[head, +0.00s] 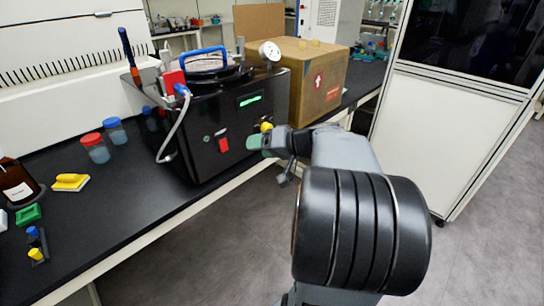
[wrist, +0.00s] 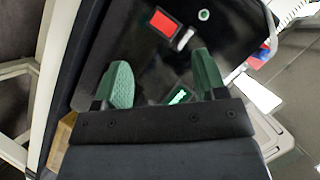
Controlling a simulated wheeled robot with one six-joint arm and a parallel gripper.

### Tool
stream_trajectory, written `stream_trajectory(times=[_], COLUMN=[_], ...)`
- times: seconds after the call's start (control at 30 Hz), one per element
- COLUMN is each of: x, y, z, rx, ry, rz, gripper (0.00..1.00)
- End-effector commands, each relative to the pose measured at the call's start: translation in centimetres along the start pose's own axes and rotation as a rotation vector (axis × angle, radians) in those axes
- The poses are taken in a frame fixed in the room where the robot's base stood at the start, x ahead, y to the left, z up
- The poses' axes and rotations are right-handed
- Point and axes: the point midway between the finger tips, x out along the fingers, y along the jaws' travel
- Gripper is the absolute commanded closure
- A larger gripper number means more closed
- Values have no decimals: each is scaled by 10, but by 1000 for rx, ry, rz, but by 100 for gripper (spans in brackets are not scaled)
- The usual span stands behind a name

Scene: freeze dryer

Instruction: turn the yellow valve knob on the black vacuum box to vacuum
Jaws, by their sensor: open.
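The black vacuum box (head: 205,125) stands on the dark bench in the head view. Its yellow valve knob (head: 267,127) shows at the right part of the front face. My gripper (head: 257,142) is in front of that face, with a green finger just below and left of the knob in the picture. In the wrist view my gripper (wrist: 163,72) is open, its two green fingers apart with nothing between them but the box's dark front (wrist: 145,55). The knob cannot be made out in the wrist view. Whether a finger touches the box is unclear.
The box front has a red switch (head: 223,145) and a green display (head: 249,100). A cardboard box (head: 318,85) stands behind to the right. Red-capped (head: 95,148) and blue-capped (head: 115,130) jars stand left. A white cable (head: 172,140) hangs beside the vacuum box.

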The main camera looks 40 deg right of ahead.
Motion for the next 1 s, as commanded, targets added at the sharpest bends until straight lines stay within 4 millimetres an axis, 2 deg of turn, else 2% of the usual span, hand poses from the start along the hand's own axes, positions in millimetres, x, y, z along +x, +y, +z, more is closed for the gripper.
stream_trajectory(times=[0.03,0.1,0.2,0.33,0.43,0.57,1.0], x=[1,-9,-25,-43,-51,-48,22], y=[38,64,95,122,133,137,131], z=[1,-11,-24,-35,-40,-48,-88], rx=[2,-13,-38,-67,-82,-91,-91], ry=[81,190,323,443,497,524,523], rz=[-15,-34,-45,-45,-42,-42,-43], gripper=[35,35,35,35,35,35,35])
